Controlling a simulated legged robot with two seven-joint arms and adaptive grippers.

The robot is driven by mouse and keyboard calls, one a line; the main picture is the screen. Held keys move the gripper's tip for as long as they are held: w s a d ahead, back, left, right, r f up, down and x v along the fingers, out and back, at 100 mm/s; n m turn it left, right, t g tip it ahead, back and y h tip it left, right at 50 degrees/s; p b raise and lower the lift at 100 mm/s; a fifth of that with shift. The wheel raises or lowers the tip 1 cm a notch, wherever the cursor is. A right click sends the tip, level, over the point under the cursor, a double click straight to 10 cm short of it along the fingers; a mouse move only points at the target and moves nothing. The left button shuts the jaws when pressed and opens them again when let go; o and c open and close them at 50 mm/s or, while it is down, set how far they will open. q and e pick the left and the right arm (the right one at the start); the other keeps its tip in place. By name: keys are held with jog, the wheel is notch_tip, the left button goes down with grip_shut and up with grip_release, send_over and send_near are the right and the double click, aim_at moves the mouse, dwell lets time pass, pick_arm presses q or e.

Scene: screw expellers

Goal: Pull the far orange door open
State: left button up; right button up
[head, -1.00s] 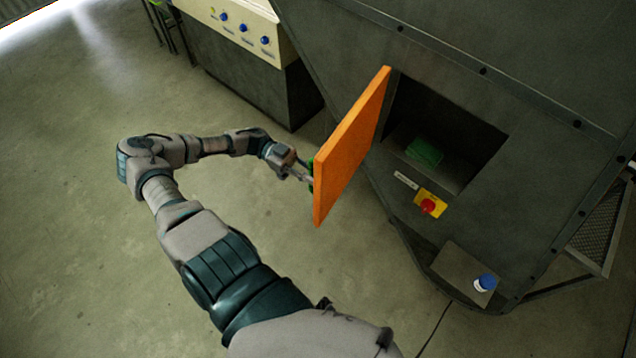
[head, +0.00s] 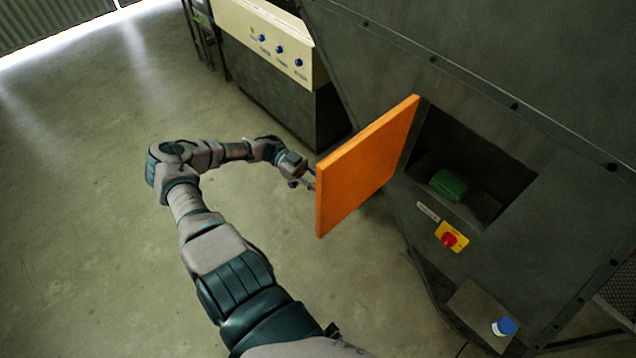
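The orange door (head: 365,170) stands swung out from the dark machine, hinged beside a square opening (head: 470,165). Its broad inner face is toward me. My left gripper (head: 308,182) is at the door's free left edge, on the far side of the panel. The fingertips are partly hidden by the door, so their grip cannot be made out. My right gripper is not in view.
A green block (head: 449,184) lies inside the opening. Below it is a red knob on a yellow plate (head: 451,237). A blue-capped container (head: 503,327) stands on a ledge at lower right. A control panel (head: 265,38) is behind. Floor at left is clear.

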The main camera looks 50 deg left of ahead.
pick_arm(q)
jog(key=shift+o, duration=1.2)
jog(key=shift+d+r, duration=0.25)
jog(key=shift+d, duration=0.55)
jog(key=shift+a, duration=0.25)
jog(key=s+a, duration=0.1)
jog(key=a, duration=0.9)
jog(key=shift+s+a, duration=0.3)
jog(key=shift+s, duration=0.1)
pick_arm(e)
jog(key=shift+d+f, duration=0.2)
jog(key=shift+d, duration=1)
pick_arm(q)
jog(key=shift+a, duration=0.1)
